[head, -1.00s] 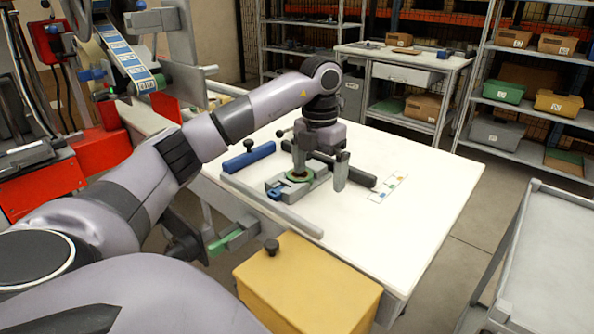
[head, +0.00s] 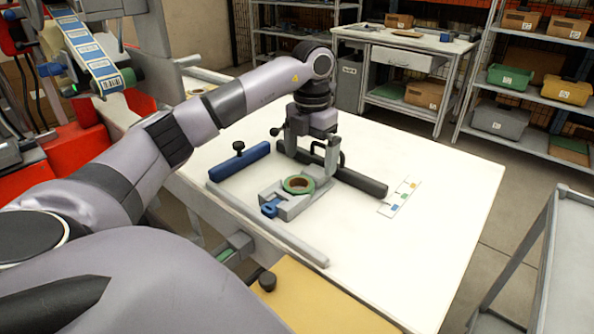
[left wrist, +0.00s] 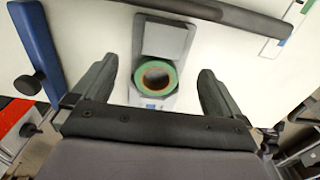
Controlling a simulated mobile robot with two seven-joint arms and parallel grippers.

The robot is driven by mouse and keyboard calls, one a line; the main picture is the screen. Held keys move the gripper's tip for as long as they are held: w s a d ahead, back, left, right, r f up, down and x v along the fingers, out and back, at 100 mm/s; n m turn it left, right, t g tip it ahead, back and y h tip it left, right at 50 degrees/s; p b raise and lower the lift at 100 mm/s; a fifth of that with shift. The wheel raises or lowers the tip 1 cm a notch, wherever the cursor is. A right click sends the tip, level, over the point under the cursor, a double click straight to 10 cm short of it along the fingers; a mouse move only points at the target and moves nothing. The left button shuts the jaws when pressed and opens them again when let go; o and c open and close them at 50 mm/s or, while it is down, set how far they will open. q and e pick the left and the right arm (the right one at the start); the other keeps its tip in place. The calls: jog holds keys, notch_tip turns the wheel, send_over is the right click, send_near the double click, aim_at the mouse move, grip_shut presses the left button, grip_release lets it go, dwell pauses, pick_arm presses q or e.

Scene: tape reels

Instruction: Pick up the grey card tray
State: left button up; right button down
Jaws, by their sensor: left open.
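The grey tray (head: 290,208) lies on the white table, with a blue piece at its near end. A green tape reel (head: 297,184) with a brown core sits on it. In the left wrist view the tray's square grey plate (left wrist: 165,40) shows beyond the reel (left wrist: 155,78). My left gripper (head: 312,158) is open above the tray's far side, its fingers pointing down. In the wrist view the fingers (left wrist: 157,75) stand apart on either side of the reel, touching neither reel nor tray as far as I can see. My right gripper is out of view.
A blue bar (head: 240,160) with a black knob, a dark bar (head: 358,181) and a long grey rail (head: 265,225) surround the tray. A white card with coloured squares (head: 400,197) lies to the right. A yellow box (head: 310,300) stands in front. The table's right side is clear.

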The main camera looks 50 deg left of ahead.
aim_at(312, 173)
pick_arm(q)
jog(key=f, duration=0.5)
jog(key=shift+w+f+b, duration=0.15)
jog(key=shift+w+b, duration=0.2)
jog(key=shift+b, duration=0.05)
jog(key=c, duration=0.9)
